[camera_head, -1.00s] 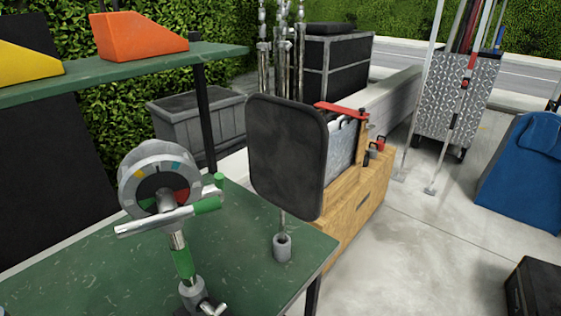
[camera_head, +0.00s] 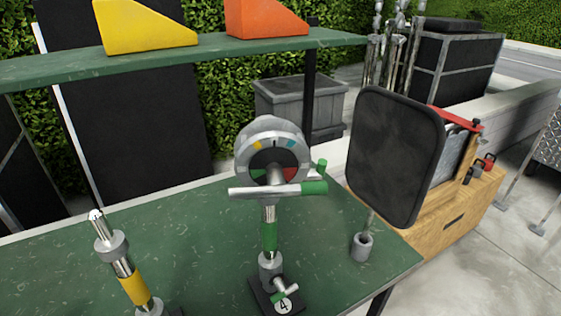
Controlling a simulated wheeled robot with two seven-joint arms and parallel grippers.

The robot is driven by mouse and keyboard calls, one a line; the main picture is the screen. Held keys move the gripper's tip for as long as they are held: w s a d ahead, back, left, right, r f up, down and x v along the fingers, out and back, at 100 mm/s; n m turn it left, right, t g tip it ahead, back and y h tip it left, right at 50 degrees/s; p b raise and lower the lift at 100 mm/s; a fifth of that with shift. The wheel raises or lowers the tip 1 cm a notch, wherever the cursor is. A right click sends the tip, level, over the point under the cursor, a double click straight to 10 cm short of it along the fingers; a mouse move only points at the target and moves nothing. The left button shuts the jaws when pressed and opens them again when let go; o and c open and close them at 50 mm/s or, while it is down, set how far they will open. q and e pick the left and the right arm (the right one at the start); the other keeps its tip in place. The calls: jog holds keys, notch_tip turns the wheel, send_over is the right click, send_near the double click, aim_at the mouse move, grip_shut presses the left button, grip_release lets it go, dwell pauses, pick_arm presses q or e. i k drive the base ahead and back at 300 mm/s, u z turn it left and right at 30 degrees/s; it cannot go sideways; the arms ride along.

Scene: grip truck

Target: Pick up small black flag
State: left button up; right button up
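The small black flag (camera_head: 393,158) is a dark rounded-square panel on a thin rod. It stands upright, slightly tilted, in a grey cylindrical socket (camera_head: 362,247) near the right end of the green table (camera_head: 205,262). No gripper shows in the head view, and nothing touches the flag.
Left of the flag, a grip head with a round dial (camera_head: 270,160) stands on a green-banded post. A yellow-banded post (camera_head: 131,278) stands farther left. A shelf (camera_head: 185,58) with yellow (camera_head: 146,28) and orange (camera_head: 265,18) wedges is behind. A wooden box (camera_head: 455,210) stands behind the flag.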

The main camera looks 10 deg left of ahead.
aim_at(397, 144)
jog(key=k, duration=0.5)
jog(key=z, duration=1.3)
jog(key=i, duration=0.75)
jog(key=u, duration=1.85)
